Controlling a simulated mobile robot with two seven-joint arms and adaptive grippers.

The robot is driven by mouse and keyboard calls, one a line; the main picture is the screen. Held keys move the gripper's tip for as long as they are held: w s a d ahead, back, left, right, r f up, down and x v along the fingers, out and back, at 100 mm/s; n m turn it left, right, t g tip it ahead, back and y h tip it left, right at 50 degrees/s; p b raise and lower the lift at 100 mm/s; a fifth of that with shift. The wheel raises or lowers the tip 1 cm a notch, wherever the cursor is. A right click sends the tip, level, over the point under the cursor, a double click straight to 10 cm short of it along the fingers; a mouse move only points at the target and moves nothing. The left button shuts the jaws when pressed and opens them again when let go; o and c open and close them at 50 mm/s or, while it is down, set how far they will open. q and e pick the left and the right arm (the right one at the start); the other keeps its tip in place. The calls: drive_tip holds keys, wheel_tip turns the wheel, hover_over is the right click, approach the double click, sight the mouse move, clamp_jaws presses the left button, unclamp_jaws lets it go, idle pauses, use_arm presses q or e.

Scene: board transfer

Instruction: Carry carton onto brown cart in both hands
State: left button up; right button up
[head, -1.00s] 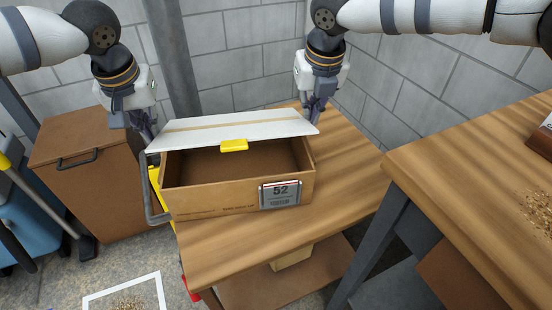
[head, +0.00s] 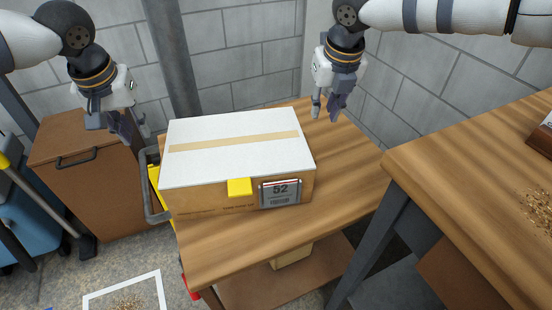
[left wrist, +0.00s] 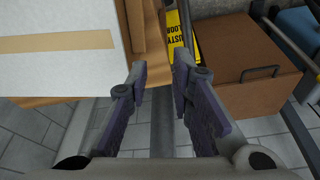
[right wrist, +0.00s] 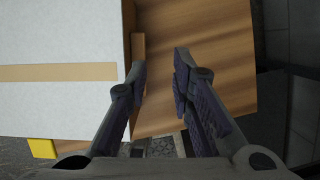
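The carton (head: 215,198) is a brown box with a white lid (head: 235,146), a tape strip, a yellow tab (head: 240,187) and a "52" label (head: 280,192). It rests on the wooden top of the brown cart (head: 345,170), with the lid lying closed over it. My left gripper (head: 132,135) is open and empty, apart from the carton's left side. My right gripper (head: 324,115) is open and empty, above the cart beyond the carton's right side. In the left wrist view the fingers (left wrist: 158,75) are spread beside the carton; the right wrist fingers (right wrist: 160,70) are too.
A higher wooden table (head: 470,170) stands at the right. A brown cabinet (head: 75,190) with a handle and a yellow sign (head: 154,178) are at the left. A metal post (head: 172,60) and block wall stand behind. The cart top is clear right of the carton.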

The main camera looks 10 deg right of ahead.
use_arm(q)
drive_tip(key=v, duration=1.2)
use_arm(e)
drive_tip(key=v, duration=1.2)
